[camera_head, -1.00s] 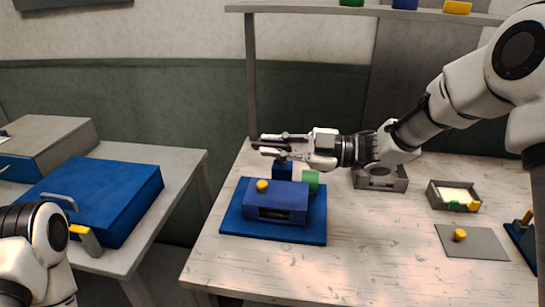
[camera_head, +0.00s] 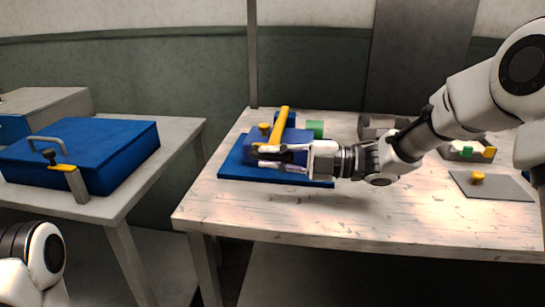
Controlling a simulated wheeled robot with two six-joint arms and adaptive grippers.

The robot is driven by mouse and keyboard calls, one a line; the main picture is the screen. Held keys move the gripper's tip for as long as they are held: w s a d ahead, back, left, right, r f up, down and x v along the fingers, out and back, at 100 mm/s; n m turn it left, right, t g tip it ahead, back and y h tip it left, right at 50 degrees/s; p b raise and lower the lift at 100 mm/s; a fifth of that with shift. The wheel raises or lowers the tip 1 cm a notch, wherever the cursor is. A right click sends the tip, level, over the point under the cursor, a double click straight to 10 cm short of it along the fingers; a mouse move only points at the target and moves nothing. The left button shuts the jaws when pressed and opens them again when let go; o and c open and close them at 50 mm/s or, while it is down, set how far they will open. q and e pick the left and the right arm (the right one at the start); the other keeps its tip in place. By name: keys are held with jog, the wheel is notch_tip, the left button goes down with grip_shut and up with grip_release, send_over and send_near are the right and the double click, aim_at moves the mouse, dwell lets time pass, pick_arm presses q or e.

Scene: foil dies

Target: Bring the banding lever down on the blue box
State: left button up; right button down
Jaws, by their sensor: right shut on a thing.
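The blue box (camera_head: 294,138) stands on a flat blue base (camera_head: 236,170) near the left edge of the pale table. A yellow knob (camera_head: 264,127) sits on its top left. The yellow banding lever (camera_head: 279,123) slopes across the box from a blue block at the back down toward its front. My right gripper (camera_head: 263,156) comes in from the right at the front of the box. Its fingers are shut on the lever's near end, which they partly hide. Whether the lever touches the box is unclear. My left gripper is out of view.
A green cylinder (camera_head: 315,129) lies behind the box. A grey tray (camera_head: 378,127), a parts tray (camera_head: 468,151) and a grey plate with a yellow knob (camera_head: 494,188) are to the right. A large blue case (camera_head: 104,150) is on the left table. The table's front middle is clear.

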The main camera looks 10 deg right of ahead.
jog(key=shift+s+f, duration=0.1)
jog(key=shift+f, duration=0.2)
jog(key=c, duration=1.2)
grip_release()
jog(key=shift+f, duration=0.1)
jog(key=shift+d, duration=0.2)
jog(key=v, duration=1.1)
jog(key=shift+d, duration=0.25)
